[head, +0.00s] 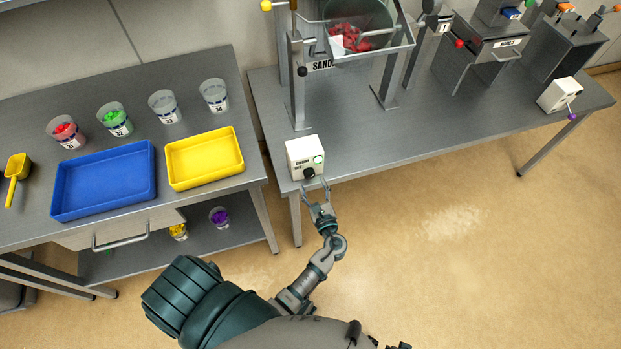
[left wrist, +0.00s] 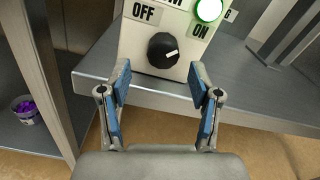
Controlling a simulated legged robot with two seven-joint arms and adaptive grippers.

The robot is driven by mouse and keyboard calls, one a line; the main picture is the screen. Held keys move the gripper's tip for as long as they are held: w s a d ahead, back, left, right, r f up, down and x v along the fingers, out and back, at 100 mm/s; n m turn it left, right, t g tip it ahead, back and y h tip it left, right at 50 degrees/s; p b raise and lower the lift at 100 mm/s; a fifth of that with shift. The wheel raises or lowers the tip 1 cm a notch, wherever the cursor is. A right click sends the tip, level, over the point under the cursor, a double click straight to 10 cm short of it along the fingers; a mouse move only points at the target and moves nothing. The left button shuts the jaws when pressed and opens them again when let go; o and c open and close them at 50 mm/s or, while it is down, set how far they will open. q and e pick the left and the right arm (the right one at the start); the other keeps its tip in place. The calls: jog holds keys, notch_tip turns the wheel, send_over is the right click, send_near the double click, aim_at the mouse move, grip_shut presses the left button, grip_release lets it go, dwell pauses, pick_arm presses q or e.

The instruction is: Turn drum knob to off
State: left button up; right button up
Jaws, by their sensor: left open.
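The drum control box (head: 305,157) is a white box at the front left corner of the right table. Its black knob (head: 309,173) is on the front face. In the left wrist view the knob (left wrist: 163,50) shows close up, with OFF at its upper left and ON at its upper right. Its white mark points right, toward the ON side. A green light (left wrist: 209,9) glows above ON. My left gripper (head: 317,186) is open just in front of the knob. In the wrist view its blue-padded fingers (left wrist: 162,88) stand apart below the knob, not touching it. My right gripper is not in view.
The hopper frame marked SAND (head: 320,65) stands behind the box. The left table holds a blue tray (head: 103,180), a yellow tray (head: 205,158) and several numbered cups. Another white box (head: 559,95) sits at the right table's far end. Open floor lies in front.

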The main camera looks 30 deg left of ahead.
aim_at(311, 178)
pick_arm(q)
jog(key=shift+x, duration=1.15)
jog(key=shift+w+r, duration=0.15)
jog(key=shift+w, duration=0.35)
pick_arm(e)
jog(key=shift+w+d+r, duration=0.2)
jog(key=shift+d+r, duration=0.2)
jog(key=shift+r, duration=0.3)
pick_arm(q)
jog(key=shift+a, duration=0.2)
jog(key=shift+a, duration=0.1)
jog(key=c, duration=0.3)
jog(key=shift+a, duration=0.1)
jog(key=c, duration=0.8)
jog(key=shift+c, duration=0.2)
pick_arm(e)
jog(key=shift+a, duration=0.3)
